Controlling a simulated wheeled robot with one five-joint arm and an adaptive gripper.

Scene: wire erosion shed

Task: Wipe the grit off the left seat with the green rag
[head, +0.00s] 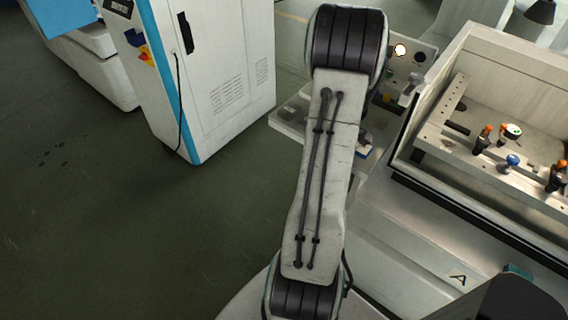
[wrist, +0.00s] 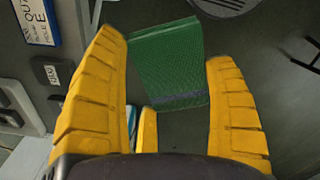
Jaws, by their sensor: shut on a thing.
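The green rag (wrist: 168,75) shows in the wrist view as a flat woven piece with a dark purple stripe near its lower edge. My gripper (wrist: 164,48) has yellow ribbed fingers and is shut on the rag, which extends beyond them. The exact contact is hard to see. In the head view my gripper and the rag are not visible; my arm fills the middle. The machine's work tank (head: 430,110) is at the right, with a pale fixture rail inside. A small brownish patch (head: 448,145) lies near the rail's left end; I cannot tell whether it is grit on the left seat.
Orange-topped clamps (head: 484,138) and a blue knob (head: 513,160) stand up along the rail. A control panel (head: 410,52) with a lit lamp is behind my arm. A white cabinet (head: 220,75) stands at upper left. The green floor (head: 110,230) at left is clear.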

